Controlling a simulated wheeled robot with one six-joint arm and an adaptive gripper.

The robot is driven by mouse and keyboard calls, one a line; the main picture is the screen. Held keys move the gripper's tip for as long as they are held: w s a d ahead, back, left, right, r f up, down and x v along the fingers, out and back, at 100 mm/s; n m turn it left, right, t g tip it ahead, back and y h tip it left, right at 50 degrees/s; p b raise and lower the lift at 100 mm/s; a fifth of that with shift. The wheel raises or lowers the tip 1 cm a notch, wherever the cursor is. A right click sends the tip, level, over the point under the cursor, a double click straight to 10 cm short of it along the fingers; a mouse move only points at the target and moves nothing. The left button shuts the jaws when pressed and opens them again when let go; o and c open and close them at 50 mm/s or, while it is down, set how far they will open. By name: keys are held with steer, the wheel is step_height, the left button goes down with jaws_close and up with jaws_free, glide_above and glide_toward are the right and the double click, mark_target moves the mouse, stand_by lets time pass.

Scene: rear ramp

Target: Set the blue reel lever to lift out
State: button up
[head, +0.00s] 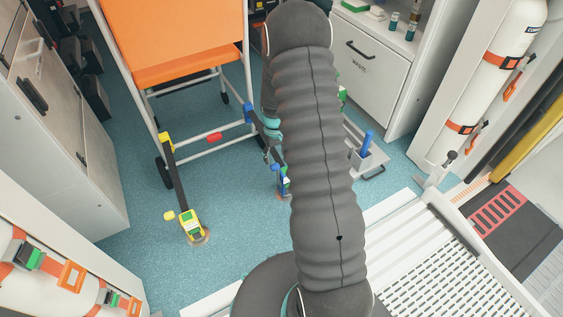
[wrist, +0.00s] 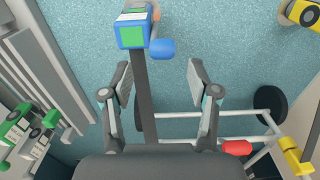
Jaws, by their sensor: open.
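The blue reel (wrist: 133,30) is near the top of the wrist view, with a green panel and a white label whose text I cannot read. Its lever, with a rounded blue knob (wrist: 162,49), sticks out on the reel's right side. A dark strap runs from the reel down between my fingers. My gripper (wrist: 159,70) is open and empty, its fingertips apart below the knob in the picture and not visibly touching it. In the head view the blue reel (head: 282,182) sits on the floor, partly hidden by my arm, which also hides much of my gripper.
An orange wheelchair (head: 188,70) stands behind, with a red part and blue and yellow strap ends on its frame. A yellow reel (head: 190,224) is on the floor at left. A grey box with a blue handle (head: 369,140) is at right. Green reels (wrist: 38,135) show in the wrist view.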

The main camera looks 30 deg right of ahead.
mark_target(275, 164)
step_height(275, 164, down, 6)
steer(key=shift+a+r, duration=0.1)
stand_by(0.4)
